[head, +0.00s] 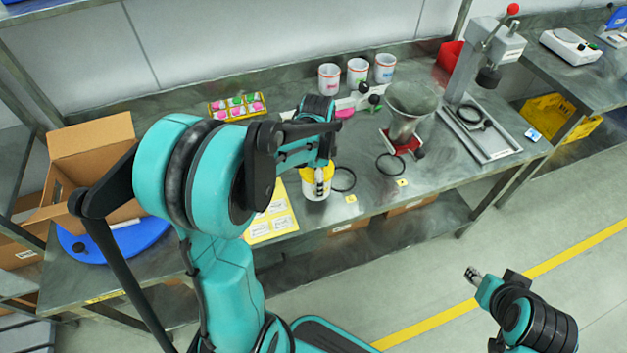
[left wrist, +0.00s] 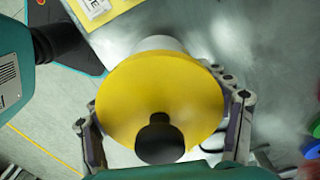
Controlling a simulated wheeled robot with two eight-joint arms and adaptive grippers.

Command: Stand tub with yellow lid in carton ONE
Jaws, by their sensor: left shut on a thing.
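The white tub (head: 316,190) with the yellow lid (head: 305,172) is at the front of the steel bench. In the left wrist view the yellow lid (left wrist: 165,95) fills the middle, with a dark knob on it. My left gripper (head: 320,180) is shut on the tub, with a finger on each side of it; I cannot tell whether the tub touches the bench. An open brown carton (head: 95,150) stands on a blue turntable (head: 135,238) at the left, partly hidden by my left arm; no number is readable on it. My right gripper (head: 473,275) is over the floor, away from the bench.
Three white cups (head: 329,79) stand along the back. A tray of pink and green items (head: 237,106) lies behind my left arm. A yellow sheet (head: 272,218) lies left of the tub. A metal hopper (head: 408,105) and a press (head: 485,60) stand to the right.

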